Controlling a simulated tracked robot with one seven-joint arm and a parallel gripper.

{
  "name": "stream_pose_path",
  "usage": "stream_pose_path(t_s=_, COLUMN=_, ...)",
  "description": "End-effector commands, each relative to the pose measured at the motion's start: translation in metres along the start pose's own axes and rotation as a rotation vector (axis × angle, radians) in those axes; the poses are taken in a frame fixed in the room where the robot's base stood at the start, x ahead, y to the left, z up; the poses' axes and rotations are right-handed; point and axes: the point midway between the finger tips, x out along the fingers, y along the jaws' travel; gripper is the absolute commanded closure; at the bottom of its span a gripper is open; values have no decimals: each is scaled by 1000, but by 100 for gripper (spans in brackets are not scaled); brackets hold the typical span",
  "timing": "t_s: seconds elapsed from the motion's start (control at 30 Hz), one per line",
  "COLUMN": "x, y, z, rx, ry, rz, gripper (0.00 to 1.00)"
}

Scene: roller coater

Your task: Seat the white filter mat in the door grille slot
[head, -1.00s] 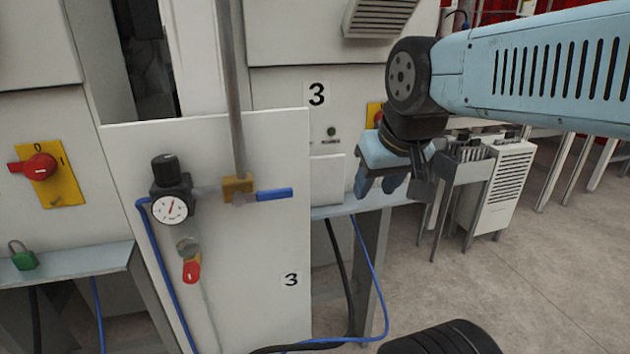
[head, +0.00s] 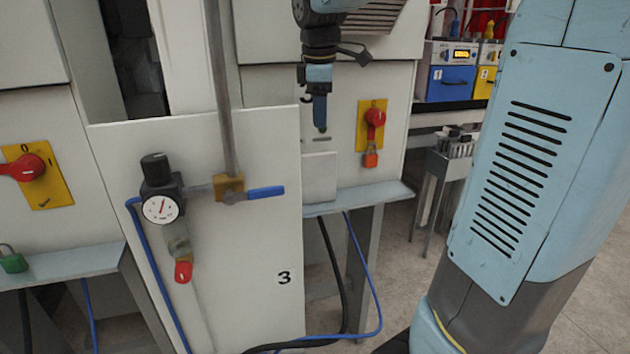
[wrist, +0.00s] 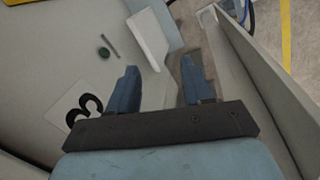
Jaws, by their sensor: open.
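A white flat slab, which looks like the filter mat (head: 319,178), stands on the ledge against the cabinet marked 3. In the wrist view it shows as a pale slab (wrist: 149,38) beyond the fingers. My gripper (head: 320,130) points down above it in the head view, its fingers seen edge-on. In the wrist view my gripper (wrist: 158,68) is open, with nothing between its fingers, and the slab lies apart from the fingertips. A louvred grille (head: 372,18) on the cabinet door shows at the top, partly behind my arm. Its slot cannot be made out.
A white panel with a pressure gauge (head: 162,207) and blue-handled valve (head: 265,192) stands at left front. A red switch (head: 375,118) with a padlock is right of my gripper. The ledge (head: 375,197) is clear to the right of the slab.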

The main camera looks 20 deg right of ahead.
Motion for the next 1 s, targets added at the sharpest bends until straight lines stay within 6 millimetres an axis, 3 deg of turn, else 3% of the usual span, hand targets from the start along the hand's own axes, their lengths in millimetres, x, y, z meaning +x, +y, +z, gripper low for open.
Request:
stream_pose_path(t_s=0.1, x=6, y=21, z=-12, rx=-119, ry=-29, rz=-21, gripper=50)
stream_pose_path(t_s=0.3, x=13, y=35, z=-21, rx=-217, ry=-51, rz=-39, gripper=50)
stream_pose_path(t_s=0.47, x=30, y=35, z=-21, rx=-227, ry=-53, rz=-42, gripper=50)
stream_pose_path(t_s=0.8, x=85, y=33, z=-18, rx=-225, ry=-53, rz=-42, gripper=50)
stream_pose_path(t_s=1.0, x=98, y=32, z=-17, rx=-225, ry=-52, rz=-40, gripper=50)
